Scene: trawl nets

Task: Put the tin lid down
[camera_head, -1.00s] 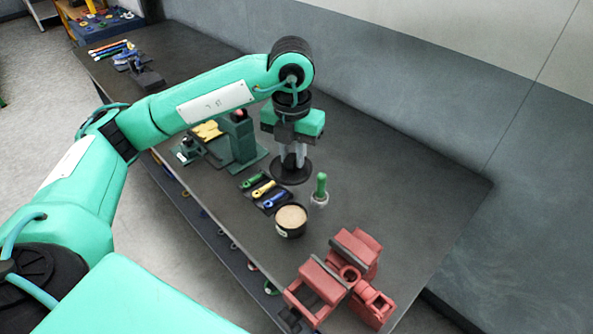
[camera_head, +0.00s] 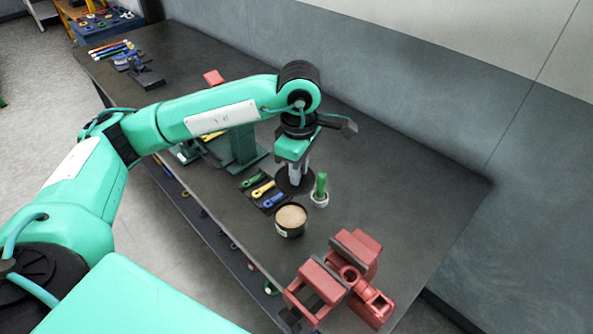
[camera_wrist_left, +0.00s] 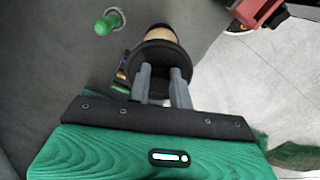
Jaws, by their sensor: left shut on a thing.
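The tin lid (camera_head: 296,184) is a dark round disc with an upright part between my fingers. My left gripper (camera_head: 296,176) is shut on it, pointing down over the dark bench. In the left wrist view, the gripper (camera_wrist_left: 163,92) holds the lid (camera_wrist_left: 166,50), which partly covers the tin. The open tin (camera_head: 291,221) is black with a pale tan top and stands just in front of the lid. It also shows beyond the lid in the left wrist view (camera_wrist_left: 160,34). I cannot tell whether the lid touches the bench. My right gripper is out of view.
A green-handled tool (camera_head: 320,187) stands in a pale ring right of the lid. A black tray with green, yellow and blue handles (camera_head: 262,188) lies left of it. A red vise (camera_head: 345,276) stands at the front right. The bench's right back (camera_head: 410,180) is clear.

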